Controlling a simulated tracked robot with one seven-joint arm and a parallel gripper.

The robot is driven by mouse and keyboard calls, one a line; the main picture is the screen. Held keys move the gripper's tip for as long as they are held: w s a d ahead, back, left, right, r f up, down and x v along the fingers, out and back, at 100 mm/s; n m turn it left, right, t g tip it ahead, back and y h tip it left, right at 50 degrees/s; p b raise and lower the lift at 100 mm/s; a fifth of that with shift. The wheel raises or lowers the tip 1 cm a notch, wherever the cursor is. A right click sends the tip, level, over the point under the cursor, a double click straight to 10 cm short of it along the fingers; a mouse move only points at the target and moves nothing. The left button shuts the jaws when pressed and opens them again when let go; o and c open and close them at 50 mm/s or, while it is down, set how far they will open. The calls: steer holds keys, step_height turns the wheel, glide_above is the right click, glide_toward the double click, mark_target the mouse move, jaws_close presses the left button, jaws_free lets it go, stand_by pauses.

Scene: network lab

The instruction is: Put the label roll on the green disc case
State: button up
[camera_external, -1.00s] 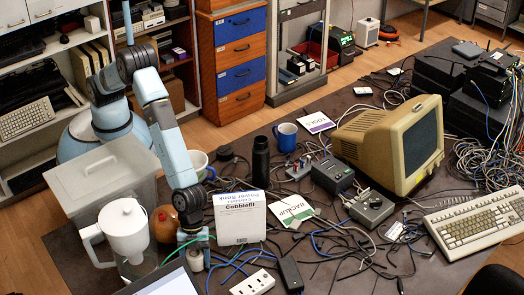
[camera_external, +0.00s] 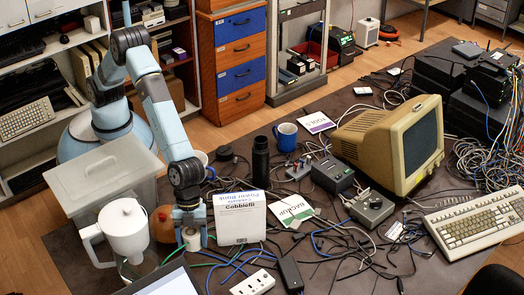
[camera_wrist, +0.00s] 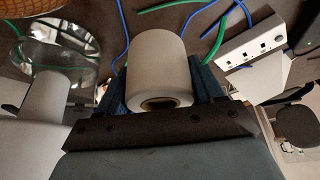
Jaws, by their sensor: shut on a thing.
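The label roll (camera_external: 192,241), a pale grey-white cylinder, is between the fingers of my gripper (camera_external: 190,234). In the wrist view the roll (camera_wrist: 156,65) shows its hollow core, and my gripper (camera_wrist: 160,92) is shut on its sides. The green disc case (camera_external: 290,211), white and green with "BACKUP" on it, lies flat on the table to the right of my gripper, beyond a white box. The case is not recognisable in the wrist view.
A white box (camera_external: 239,215) marked "Cobbielli" stands between my gripper and the case. A white jug (camera_external: 125,230) is left of the roll. A black flask (camera_external: 261,160) stands behind the case. A power strip (camera_external: 253,283) and cables lie in front.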

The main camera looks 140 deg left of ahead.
step_height(320, 180, up, 12)
steer(key=shift+r, duration=0.1)
steer(key=shift+w+a+r, duration=0.1)
steer(key=shift+w+a, duration=0.05)
steer(key=shift+a, duration=0.5)
steer(key=w+a+n, duration=0.1)
steer(key=a, duration=0.5)
steer(key=w+a+n+y, duration=0.1)
steer(key=a, duration=0.6)
steer(key=w+a+n, duration=0.1)
steer(key=a+n, duration=0.1)
steer(key=a, duration=0.4)
steer(key=shift+a+t, duration=0.2)
steer(key=shift+t, duration=0.1)
steer(key=s+a+n+y, duration=0.1)
steer(key=a+n+y, duration=0.15)
steer(key=a, duration=1.45)
glide_above(292, 216)
steer(key=s, duration=0.1)
step_height(292, 216, down, 10)
steer(key=shift+n+h, duration=0.35)
steer(key=shift+h, duration=0.1)
step_height(292, 216, down, 11)
steer(key=shift+s+f, duration=0.1)
steer(key=o, duration=1.1)
steer(key=shift+o, duration=0.2)
